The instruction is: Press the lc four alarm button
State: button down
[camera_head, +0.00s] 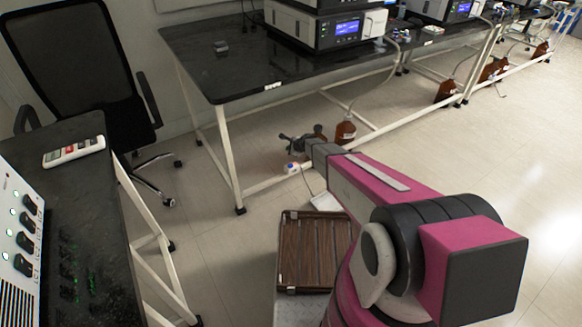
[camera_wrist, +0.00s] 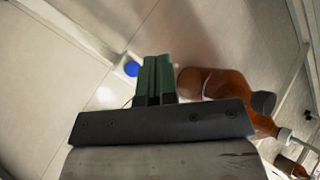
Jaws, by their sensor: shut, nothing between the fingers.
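My gripper (camera_head: 288,140) is shut and empty, stretched out over the floor by the far bench. In the wrist view its green-and-black fingers (camera_wrist: 157,75) are together. A small white box with a round blue top (camera_head: 291,168) sits low near the bench leg. In the wrist view the blue round part (camera_wrist: 131,69) shows just left of the fingertips, apart from them in the picture. I cannot read any "LC four" label on it. A white panel (camera_head: 22,240) at the left edge has several black switches and green lights; its lettering is too small to read.
Brown bottles (camera_head: 345,131) stand under the far bench (camera_head: 225,85); one brown bottle (camera_wrist: 215,82) is close right of my fingers. Instruments (camera_head: 318,27) with blue screens stand on that bench. A brown slatted tray (camera_head: 315,252) lies below my arm. A chair (camera_head: 75,65) stands left.

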aim_at(290, 166)
jog(key=shift+f, duration=4.35)
jog(key=shift+f, duration=0.2)
jog(key=shift+f, duration=0.2)
jog(key=shift+f, duration=0.4)
jog(key=shift+r, duration=0.8)
jog(key=shift+r, duration=0.15)
jog(key=shift+r, duration=2.4)
